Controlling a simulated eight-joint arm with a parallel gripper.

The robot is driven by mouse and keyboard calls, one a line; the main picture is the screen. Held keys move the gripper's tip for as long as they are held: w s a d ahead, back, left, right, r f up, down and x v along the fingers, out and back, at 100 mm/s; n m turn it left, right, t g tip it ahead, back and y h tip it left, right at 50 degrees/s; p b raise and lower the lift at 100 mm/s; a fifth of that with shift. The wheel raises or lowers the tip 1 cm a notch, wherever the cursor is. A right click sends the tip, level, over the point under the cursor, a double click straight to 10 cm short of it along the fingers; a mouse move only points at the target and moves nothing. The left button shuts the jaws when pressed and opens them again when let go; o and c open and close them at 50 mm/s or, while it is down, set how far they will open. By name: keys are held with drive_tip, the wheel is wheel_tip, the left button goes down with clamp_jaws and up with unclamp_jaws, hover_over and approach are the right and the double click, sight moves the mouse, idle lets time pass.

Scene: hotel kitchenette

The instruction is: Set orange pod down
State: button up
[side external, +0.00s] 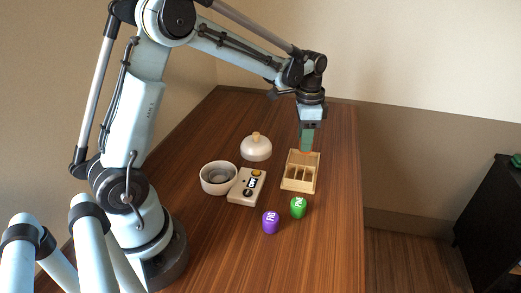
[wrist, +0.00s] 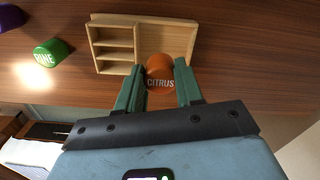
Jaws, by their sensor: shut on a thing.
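The orange pod (wrist: 160,70), marked CITRUS, is between the green fingers of my gripper (wrist: 160,84) in the wrist view. My gripper is shut on it. In the side view my gripper (side external: 306,146) points down over the far part of the wooden tray (side external: 318,173), and only a sliver of orange shows at its fingertips. In the wrist view the pod overlaps the edge of the wooden tray (wrist: 112,68), beside its small slots and by its larger open part. I cannot tell whether the pod touches the tray.
A green pod (side external: 298,208) and a purple pod (side external: 271,222) stand in front of the tray. A control box (side external: 247,187), a grey-white bowl (side external: 219,190) and a domed lid (side external: 256,150) are to the left. The table's right side is clear.

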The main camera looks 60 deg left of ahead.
drive_tip(key=shift+w+a+f, duration=0.1)
drive_tip(key=shift+a+f, duration=0.15)
drive_tip(key=shift+f, duration=1.95)
drive_tip(key=shift+f, duration=0.15)
drive_tip(key=o, duration=0.7)
drive_tip(key=shift+o, duration=0.2)
